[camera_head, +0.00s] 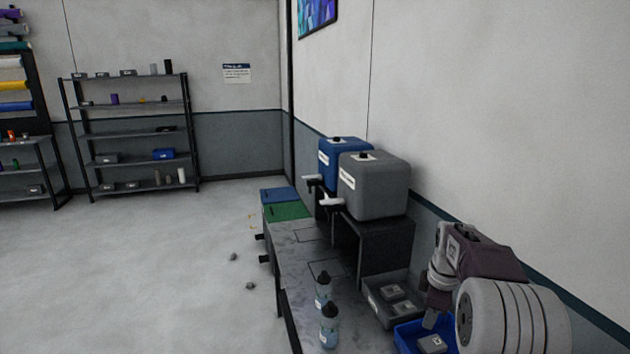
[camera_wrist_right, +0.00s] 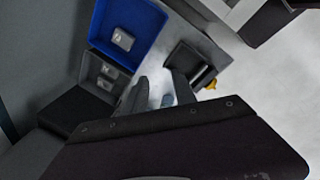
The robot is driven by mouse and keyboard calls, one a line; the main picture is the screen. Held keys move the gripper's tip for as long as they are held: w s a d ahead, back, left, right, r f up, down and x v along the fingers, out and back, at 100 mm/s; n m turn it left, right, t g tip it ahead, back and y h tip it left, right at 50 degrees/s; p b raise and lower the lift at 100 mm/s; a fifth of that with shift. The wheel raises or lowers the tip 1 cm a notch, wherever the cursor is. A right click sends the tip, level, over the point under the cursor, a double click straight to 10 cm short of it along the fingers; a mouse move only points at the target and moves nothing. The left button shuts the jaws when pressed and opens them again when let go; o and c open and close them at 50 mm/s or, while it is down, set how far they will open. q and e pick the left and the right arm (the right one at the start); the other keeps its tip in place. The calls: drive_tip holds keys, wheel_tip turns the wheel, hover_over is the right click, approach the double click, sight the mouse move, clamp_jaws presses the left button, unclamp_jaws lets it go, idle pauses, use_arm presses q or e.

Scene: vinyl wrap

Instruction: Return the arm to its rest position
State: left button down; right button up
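My right arm comes in at the lower right of the head view. Its gripper (camera_head: 431,316) points down over the blue bin (camera_head: 405,341). In the right wrist view the two fingers of my right gripper (camera_wrist_right: 162,90) stand apart, with no object clearly held between them. A small bluish shape (camera_wrist_right: 168,101) shows beyond the gap; I cannot tell what it is. The blue bin (camera_wrist_right: 101,27) with a small grey box (camera_wrist_right: 122,39) inside lies beyond the fingers. My left gripper is in neither view.
A grey bin (camera_head: 374,305) with small boxes stands beside the blue bin. Two spray bottles (camera_head: 329,327) (camera_head: 323,290) stand on the bench (camera_head: 290,262). Grey (camera_head: 375,187) and blue (camera_head: 331,155) jugs with taps sit on a raised stand (camera_head: 384,245). The wall is close on the right.

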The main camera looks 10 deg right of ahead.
drive_tip(key=s+a+f+y+b, duration=0.1)
drive_tip(key=s+a+f, duration=0.15)
drive_tip(key=a, duration=0.55)
drive_tip(key=s+a+f+b, duration=0.1)
drive_tip(key=s+a+f, duration=0.15)
drive_tip(key=a, duration=0.55)
drive_tip(key=s+a+f+m+g, duration=0.1)
drive_tip(key=s+a+f+m, duration=0.4)
drive_tip(key=s+f+m, duration=0.4)
drive_tip(key=s+m, duration=0.1)
drive_tip(key=s, duration=0.2)
drive_tip(key=shift+m, duration=0.3)
drive_tip(key=shift+s, duration=0.15)
